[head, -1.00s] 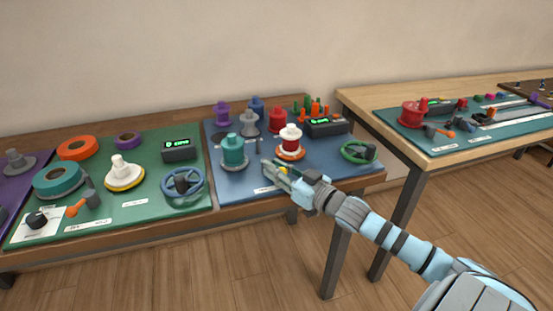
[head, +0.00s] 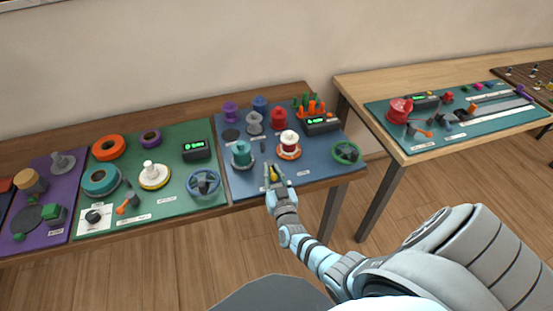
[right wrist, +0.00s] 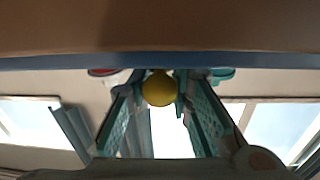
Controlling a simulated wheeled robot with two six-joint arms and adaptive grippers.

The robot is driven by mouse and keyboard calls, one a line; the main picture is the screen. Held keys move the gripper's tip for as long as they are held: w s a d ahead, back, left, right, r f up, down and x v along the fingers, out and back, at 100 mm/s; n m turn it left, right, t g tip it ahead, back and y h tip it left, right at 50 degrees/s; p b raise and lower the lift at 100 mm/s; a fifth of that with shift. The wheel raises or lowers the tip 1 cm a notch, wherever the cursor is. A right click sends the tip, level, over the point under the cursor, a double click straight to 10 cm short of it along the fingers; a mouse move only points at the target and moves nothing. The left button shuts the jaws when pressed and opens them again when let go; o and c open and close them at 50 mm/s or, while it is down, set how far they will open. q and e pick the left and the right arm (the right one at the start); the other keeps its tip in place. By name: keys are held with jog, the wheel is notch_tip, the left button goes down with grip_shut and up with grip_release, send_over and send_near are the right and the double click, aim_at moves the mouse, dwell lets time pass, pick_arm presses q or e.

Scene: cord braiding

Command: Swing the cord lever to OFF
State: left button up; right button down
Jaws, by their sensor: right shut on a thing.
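The cord lever shows as a yellow ball knob (head: 274,177) at the front edge of the blue mat (head: 318,168), in the middle of the head view. My right gripper (head: 274,171) reaches it from the front and is shut on the knob. In the right wrist view the yellow knob (right wrist: 158,88) sits between the two fingers (right wrist: 166,100). The lever's arm and base are mostly hidden by the gripper, and I cannot read the lever's labels. My left gripper is not in view.
On the blue mat stand a teal spool (head: 241,155), a white and red spool (head: 289,145), a green handwheel (head: 346,152) and a display box (head: 321,125). A green mat (head: 210,135) with a blue handwheel (head: 204,184) lies to the left. Another table (head: 450,148) stands to the right.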

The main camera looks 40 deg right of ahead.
jog(key=shift+w+a+f+m+g+h, duration=0.1)
jog(key=shift+w+a+m+g+h, duration=0.15)
jog(key=shift+m+h, duration=0.3)
jog(key=shift+a+m+g+h, duration=0.15)
jog(key=shift+m+g+h, duration=0.2)
jog(key=shift+h, duration=0.3)
jog(key=shift+a+f+m+g+h+b, duration=0.15)
jog(key=shift+m+g+h+b, duration=0.3)
jog(key=shift+h, duration=0.25)
jog(key=shift+w+a+f+m+g+h+b, duration=0.1)
jog(key=shift+w+a+m+g+h+b, duration=0.1)
jog(key=shift+m+g+h+b, duration=0.65)
jog(key=shift+w+a+m+g+h+b, duration=0.1)
jog(key=shift+a+m+g+h+b, duration=0.05)
jog(key=shift+m+g+h+b, duration=0.7)
jog(key=c, duration=1.6)
grip_release()
jog(key=shift+w+d, duration=0.1)
notch_tip(320, 180, up, 10)
